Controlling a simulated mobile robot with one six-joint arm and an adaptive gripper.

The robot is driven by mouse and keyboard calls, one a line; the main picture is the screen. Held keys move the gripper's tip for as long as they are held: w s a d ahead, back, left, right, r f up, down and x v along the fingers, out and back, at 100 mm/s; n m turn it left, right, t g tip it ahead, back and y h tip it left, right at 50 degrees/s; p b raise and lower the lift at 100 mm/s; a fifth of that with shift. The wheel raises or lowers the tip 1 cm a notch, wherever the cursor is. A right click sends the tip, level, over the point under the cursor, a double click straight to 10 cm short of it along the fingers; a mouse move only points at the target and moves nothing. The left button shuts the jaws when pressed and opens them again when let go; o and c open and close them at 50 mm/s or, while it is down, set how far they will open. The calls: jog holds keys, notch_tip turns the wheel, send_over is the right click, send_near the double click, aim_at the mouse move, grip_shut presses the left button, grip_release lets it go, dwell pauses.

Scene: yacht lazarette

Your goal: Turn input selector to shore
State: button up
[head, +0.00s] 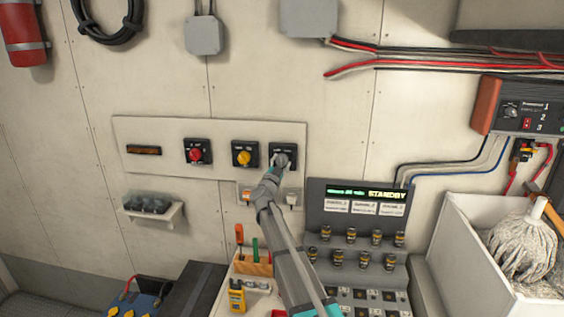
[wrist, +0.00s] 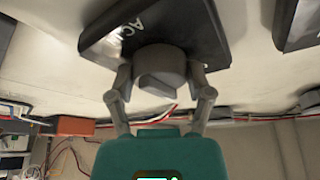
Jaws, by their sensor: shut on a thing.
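The input selector (head: 283,157) is a grey knob on a black square plate at the right end of a row on the wall panel. In the wrist view its grey round knob (wrist: 160,68) fills the space between my fingers, with a dark wedge-shaped face on it. The black plate (wrist: 195,30) behind it shows letters beginning "AC"; the rest is hidden. My gripper (wrist: 160,90) is shut on the knob, one finger on each side. In the head view my gripper (head: 277,167) covers part of the knob, and the pointer direction cannot be read.
To the left on the panel (head: 130,129) are a yellow knob (head: 244,153) and a red knob (head: 196,151). Below right stands a console (head: 318,200) reading STANDBY. A white bin (head: 450,240) holds a mop. A tool holder (head: 252,265) stands below the panel.

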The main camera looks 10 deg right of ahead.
jog(key=m+g, duration=0.1)
jog(key=m, duration=0.1)
jog(key=m+h+p, duration=0.1)
jog(key=m, duration=0.1)
jog(key=shift+w+r+m+g, duration=0.1)
jog(key=shift+r+m+g, duration=0.1)
jog(key=shift+m+g, duration=0.15)
jog(key=shift+f+m+g+h+p, duration=0.1)
jog(key=shift+m+g+h+p, duration=0.35)
jog(key=shift+m, duration=0.8)
jog(key=o, duration=1.1)
jog(key=shift+f, duration=0.1)
jog(key=shift+o, duration=0.2)
jog(key=shift+s, duration=0.2)
